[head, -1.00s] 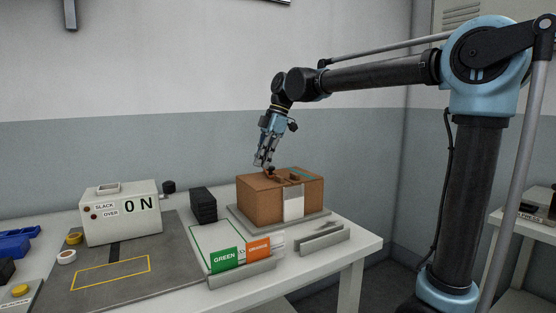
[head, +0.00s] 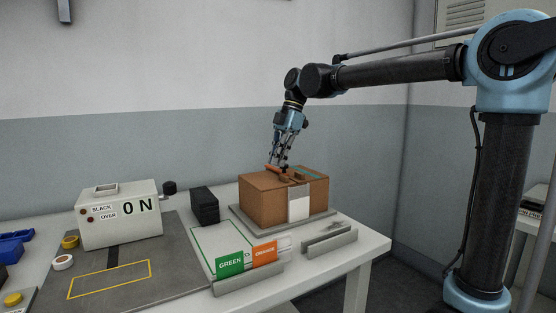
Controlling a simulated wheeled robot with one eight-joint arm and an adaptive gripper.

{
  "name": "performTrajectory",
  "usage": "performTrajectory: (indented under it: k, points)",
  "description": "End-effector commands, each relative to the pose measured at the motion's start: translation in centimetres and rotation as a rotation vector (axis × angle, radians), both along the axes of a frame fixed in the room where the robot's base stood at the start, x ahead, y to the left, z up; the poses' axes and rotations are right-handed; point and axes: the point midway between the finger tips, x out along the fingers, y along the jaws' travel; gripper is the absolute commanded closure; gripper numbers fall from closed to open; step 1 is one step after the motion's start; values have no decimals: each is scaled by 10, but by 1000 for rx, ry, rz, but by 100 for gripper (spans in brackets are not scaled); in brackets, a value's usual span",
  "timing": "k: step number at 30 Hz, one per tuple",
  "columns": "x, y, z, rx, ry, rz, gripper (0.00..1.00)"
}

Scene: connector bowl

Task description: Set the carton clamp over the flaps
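The brown carton (head: 262,203) stands on a grey base plate on the table, with a white label (head: 299,207) on its front. Raised brown flap-like pieces show on its top, too small to make out well. A thin teal strip (head: 304,173) lies along the top's back right part; I cannot tell whether it is the clamp. My gripper (head: 278,167) points down at the carton's top, left of its middle, by an orange-brown piece (head: 274,169). Whether its fingers touch or hold that piece is unclear. No clamp can be told for sure.
Green (head: 229,264) and orange (head: 265,252) cards stand in a grey holder before the carton. A grey rail (head: 330,243) lies to their right.

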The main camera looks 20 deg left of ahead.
Motion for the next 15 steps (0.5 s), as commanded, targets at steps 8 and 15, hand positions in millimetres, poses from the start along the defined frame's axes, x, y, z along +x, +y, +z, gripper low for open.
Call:
performTrajectory:
  k: [8, 15]
  points:
    - [2, 0, 0, -3, -5, -4, 100]
    - [-12, 11, 5, -2, -2, -6, 100]
